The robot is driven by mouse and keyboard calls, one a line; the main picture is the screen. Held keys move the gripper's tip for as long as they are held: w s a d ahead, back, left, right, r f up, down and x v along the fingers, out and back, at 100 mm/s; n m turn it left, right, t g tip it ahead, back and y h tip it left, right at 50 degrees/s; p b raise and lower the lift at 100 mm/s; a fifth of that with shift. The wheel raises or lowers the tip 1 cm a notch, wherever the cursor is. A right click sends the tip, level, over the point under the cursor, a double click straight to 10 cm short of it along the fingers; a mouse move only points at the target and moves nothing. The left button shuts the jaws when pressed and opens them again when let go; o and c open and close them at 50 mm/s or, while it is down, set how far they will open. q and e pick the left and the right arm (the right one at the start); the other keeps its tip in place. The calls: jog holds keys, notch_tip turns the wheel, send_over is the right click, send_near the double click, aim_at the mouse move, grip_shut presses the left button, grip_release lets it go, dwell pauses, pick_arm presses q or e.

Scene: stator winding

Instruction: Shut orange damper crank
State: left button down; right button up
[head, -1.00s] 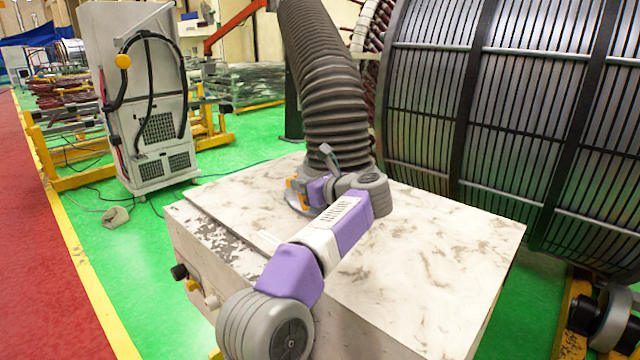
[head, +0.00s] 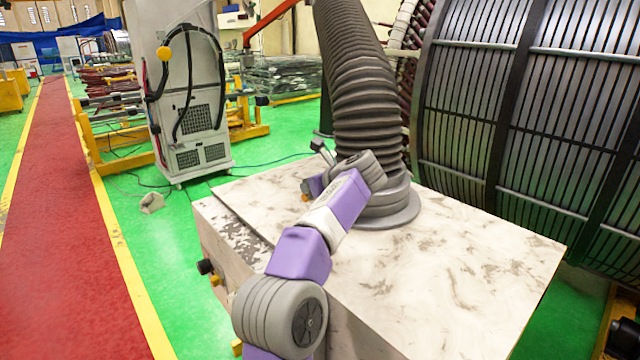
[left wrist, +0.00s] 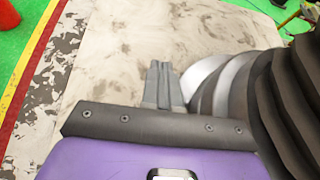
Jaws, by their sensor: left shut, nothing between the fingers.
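A small orange piece (head: 305,197) shows at the far end of my left arm, left of the black duct's base in the head view. It is mostly covered by my wrist, and I cannot tell whether it is the damper crank. My left gripper (head: 313,186) is low over the box top and partly hidden there. In the left wrist view, its grey fingers (left wrist: 163,85) are closed together with nothing between them. They lie just left of the duct's pale round collar (left wrist: 205,82). No orange crank shows clearly in the left wrist view. My right gripper is out of view.
The ribbed black duct (head: 358,90) rises from the worn white box (head: 450,260), whose front and right top is clear. A large slotted stator drum (head: 570,120) stands close on the right. Knobs (head: 206,267) stick out of the box's left side. A grey cabinet (head: 185,90) stands behind.

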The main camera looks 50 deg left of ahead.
pick_arm(q)
jog(key=shift+r, duration=0.1)
jog(key=shift+r+p, duration=0.75)
jog(key=shift+p, duration=0.05)
jog(key=d+r+p, duration=0.3)
jog(key=d+r, duration=0.1)
jog(key=r, duration=0.5)
dwell(0.6)
